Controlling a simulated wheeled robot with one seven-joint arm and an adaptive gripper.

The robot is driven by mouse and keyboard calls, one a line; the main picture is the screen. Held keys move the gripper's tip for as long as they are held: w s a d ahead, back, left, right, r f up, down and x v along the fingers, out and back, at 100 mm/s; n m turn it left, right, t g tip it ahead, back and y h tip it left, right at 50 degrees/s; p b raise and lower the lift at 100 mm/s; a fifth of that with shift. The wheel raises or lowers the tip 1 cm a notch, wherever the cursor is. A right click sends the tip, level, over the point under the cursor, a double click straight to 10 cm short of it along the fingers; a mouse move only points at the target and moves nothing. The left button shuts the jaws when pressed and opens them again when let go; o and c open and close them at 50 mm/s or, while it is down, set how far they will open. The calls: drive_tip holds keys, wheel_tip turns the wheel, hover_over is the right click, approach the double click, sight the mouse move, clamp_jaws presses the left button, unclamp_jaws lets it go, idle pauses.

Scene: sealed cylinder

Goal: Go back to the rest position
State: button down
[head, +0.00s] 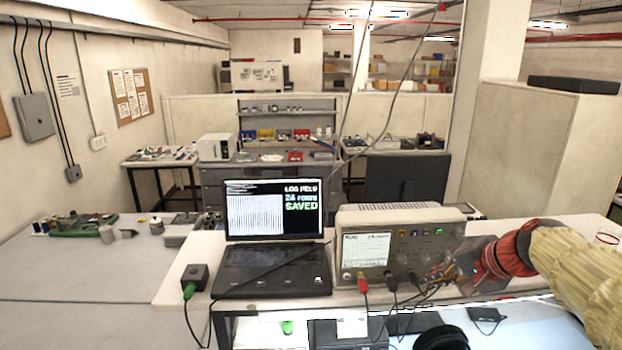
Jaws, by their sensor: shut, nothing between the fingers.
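My arm comes in from the right in a pale yellow sleeve with a red and black wrist. My gripper (466,280) is at its end, just right of the bench instrument's front, low over the white bench. It is shut with nothing held. Its fingertips are small and hard to make out among the dark leads there. The beige bench instrument (400,238) has a lit screen, a green light, and red and black plugs in its front. I cannot tell whether my gripper touches its leads.
An open laptop (274,245) showing "SAVED" stands left of the instrument. A small black box (194,278) with a green plug is at the bench's left end. The grey table (80,285) at left holds a green board and small parts. Cables hang from the ceiling.

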drive_tip(key=s+a+f+n+g+h+b, duration=0.1)
drive_tip(key=s+a+f+n+b, duration=0.4)
drive_tip(key=s+f+b, duration=0.3)
drive_tip(key=s+a+f+n+g+h+b, duration=0.1)
drive_tip(key=s+a+f+n+b, duration=0.4)
drive_tip(key=s+f, duration=1)
drive_tip(key=s+a+h+b, duration=0.1)
drive_tip(key=s+a+b, duration=0.1)
drive_tip(key=b, duration=0.1)
drive_tip(key=shift+s+f+b, duration=0.2)
drive_tip(key=shift+b, duration=0.2)
